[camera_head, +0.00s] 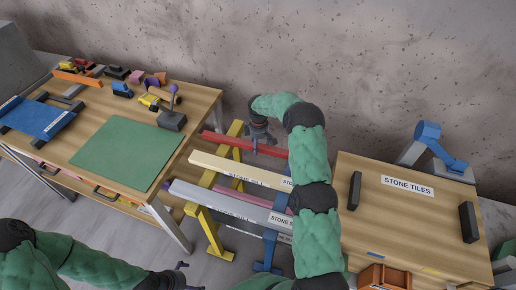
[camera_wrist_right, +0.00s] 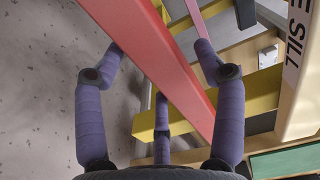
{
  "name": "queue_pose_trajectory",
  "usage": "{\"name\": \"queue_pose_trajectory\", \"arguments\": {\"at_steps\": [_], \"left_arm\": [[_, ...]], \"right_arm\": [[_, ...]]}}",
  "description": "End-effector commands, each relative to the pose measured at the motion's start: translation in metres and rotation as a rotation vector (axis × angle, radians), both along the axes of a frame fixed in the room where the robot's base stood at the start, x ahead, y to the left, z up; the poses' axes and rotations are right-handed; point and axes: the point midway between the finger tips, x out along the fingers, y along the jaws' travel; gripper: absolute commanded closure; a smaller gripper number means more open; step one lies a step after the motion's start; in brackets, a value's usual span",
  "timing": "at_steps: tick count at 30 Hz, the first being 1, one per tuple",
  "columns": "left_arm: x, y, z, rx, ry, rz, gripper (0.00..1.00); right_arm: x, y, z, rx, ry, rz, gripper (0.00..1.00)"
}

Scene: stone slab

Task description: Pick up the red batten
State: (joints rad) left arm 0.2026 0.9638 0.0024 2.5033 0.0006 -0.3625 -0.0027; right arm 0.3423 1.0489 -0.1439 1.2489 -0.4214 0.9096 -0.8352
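The red batten (camera_head: 222,139) lies across yellow trestle supports, at the back of a row of bars, in the head view. My right gripper (camera_head: 262,138) is over its right part, pointing down. In the right wrist view the red batten (camera_wrist_right: 158,60) runs diagonally between the purple fingers of my right gripper (camera_wrist_right: 162,48). These fingers are spread, with a gap between the right fingertip and the batten; whether the left one touches it I cannot tell. My left gripper (camera_head: 188,276) is at the bottom of the head view, fingers apart and empty, away from the batten.
A cream bar (camera_head: 235,170) and a grey bar (camera_head: 225,202) lie in front on the yellow trestle (camera_head: 212,232) and a blue one (camera_head: 268,252). A workbench with a green mat (camera_head: 125,152) stands left. A table labelled stone tiles (camera_head: 400,225) stands right. A wall is behind.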

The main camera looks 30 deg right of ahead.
Motion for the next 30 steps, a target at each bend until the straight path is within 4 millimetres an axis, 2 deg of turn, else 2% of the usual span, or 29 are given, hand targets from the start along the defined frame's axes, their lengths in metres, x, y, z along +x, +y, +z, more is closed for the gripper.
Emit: {"name": "queue_pose_trajectory", "arguments": {"at_steps": [1,6,15,20,26,30], "left_arm": [[0.0,0.0,0.0,0.0,0.0,0.0,0.0],[0.0,0.0,0.0,0.0,0.0,0.0,0.0],[0.0,0.0,0.0,0.0,0.0,0.0,0.0],[0.0,0.0,0.002,0.0,0.0,0.0,0.0],[0.0,0.0,0.009,0.0,0.0,0.0,0.0],[0.0,0.0,0.013,0.0,0.0,0.0,0.0]], "right_arm": [[0.0,0.0,0.0,0.0,0.0,0.0,0.52],[0.0,0.0,0.0,0.001,0.001,0.0,1.0],[0.0,0.0,0.001,0.0,0.0,0.0,1.0],[0.0,0.0,0.01,0.0,0.0,0.001,1.0],[0.001,0.001,0.038,-0.002,-0.004,0.001,1.0],[0.003,0.024,0.063,-0.001,-0.003,0.004,1.0]]}}
